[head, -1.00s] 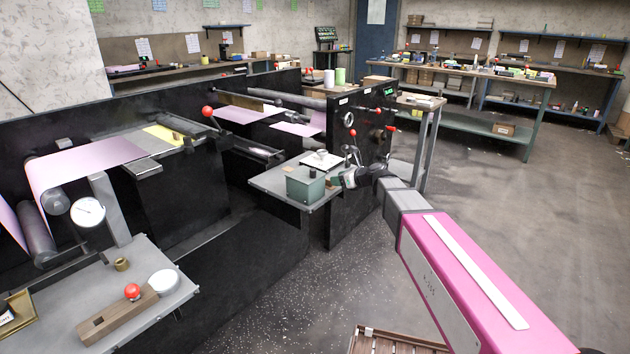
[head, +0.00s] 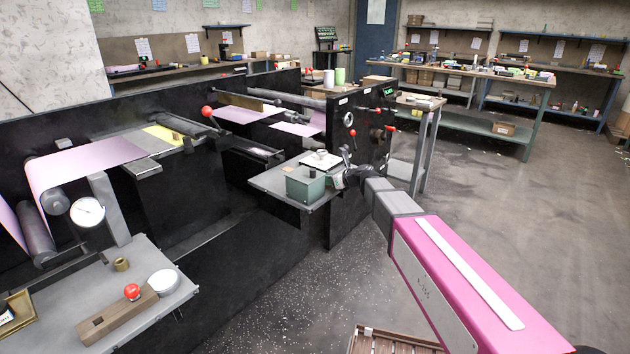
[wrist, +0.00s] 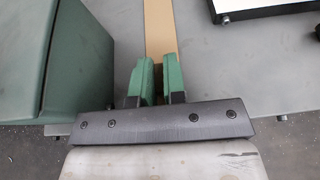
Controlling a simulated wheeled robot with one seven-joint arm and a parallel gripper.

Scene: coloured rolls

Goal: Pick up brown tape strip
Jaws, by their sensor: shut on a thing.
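The brown tape strip (wrist: 158,32) shows in the wrist view as a flat tan band running from the top edge down between my fingers. My gripper (wrist: 148,78) has green finger pads, closed on the near end of the strip. In the head view my gripper (head: 340,180) is at the small grey side table (head: 262,183), just right of the green box. The strip cannot be made out clearly there. I cannot tell whether the strip is lifted off the tabletop.
The green box (head: 305,187) stands close to the left of my fingers and also fills the left of the wrist view (wrist: 70,50). A white-topped device (head: 321,160) stands behind. The black machine panel (head: 358,130) with red-knobbed levers rises behind my gripper.

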